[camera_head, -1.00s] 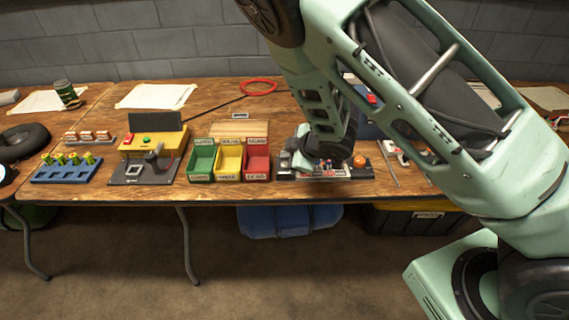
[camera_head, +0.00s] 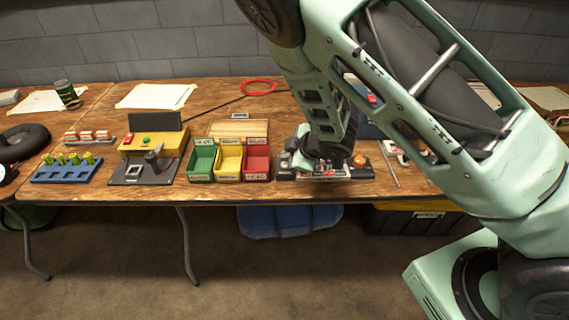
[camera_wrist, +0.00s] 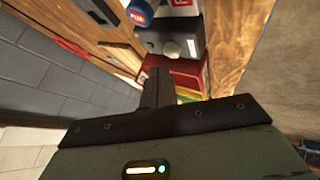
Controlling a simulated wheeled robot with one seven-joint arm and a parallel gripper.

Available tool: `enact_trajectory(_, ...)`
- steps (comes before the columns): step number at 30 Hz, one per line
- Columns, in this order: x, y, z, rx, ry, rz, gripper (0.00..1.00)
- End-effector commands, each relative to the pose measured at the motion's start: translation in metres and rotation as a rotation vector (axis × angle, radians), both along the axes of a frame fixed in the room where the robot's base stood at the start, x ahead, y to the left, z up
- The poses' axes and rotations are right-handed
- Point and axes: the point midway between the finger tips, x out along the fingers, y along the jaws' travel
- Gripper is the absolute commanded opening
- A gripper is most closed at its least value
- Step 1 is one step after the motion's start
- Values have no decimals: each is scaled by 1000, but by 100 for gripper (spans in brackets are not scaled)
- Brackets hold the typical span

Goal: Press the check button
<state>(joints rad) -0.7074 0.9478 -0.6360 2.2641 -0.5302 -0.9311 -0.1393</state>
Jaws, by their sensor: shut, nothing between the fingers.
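My gripper (camera_wrist: 157,88) is shut and empty, its dark fingers together in the wrist view. In the head view my wrist is low over a dark board of small parts (camera_head: 285,174) at the table's front edge, and my fingertips are hidden there. A blue cap with a red lettered face (camera_wrist: 137,17) is at the top. I cannot tell which part is the check button, or whether my fingers touch anything.
Left of the board stand green (camera_head: 201,160), yellow (camera_head: 229,161) and red (camera_head: 256,161) bins. Further left is a yellow box (camera_head: 166,142) with a red and a green button. An orange ball (camera_head: 360,160) sits right of my wrist. Brown table (camera_head: 110,185) shows between the fixtures.

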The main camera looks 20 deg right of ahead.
Motion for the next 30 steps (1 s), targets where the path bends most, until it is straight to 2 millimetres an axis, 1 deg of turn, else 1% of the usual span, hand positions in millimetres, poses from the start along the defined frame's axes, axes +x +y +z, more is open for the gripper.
enact_trajectory(10, 0, -1, -9, 0, -1, -1, 0)
enact_trajectory(20, 0, 0, -8, 0, 0, 0, 0)
enact_trajectory(30, 0, 0, -12, 0, 0, 0, 0)
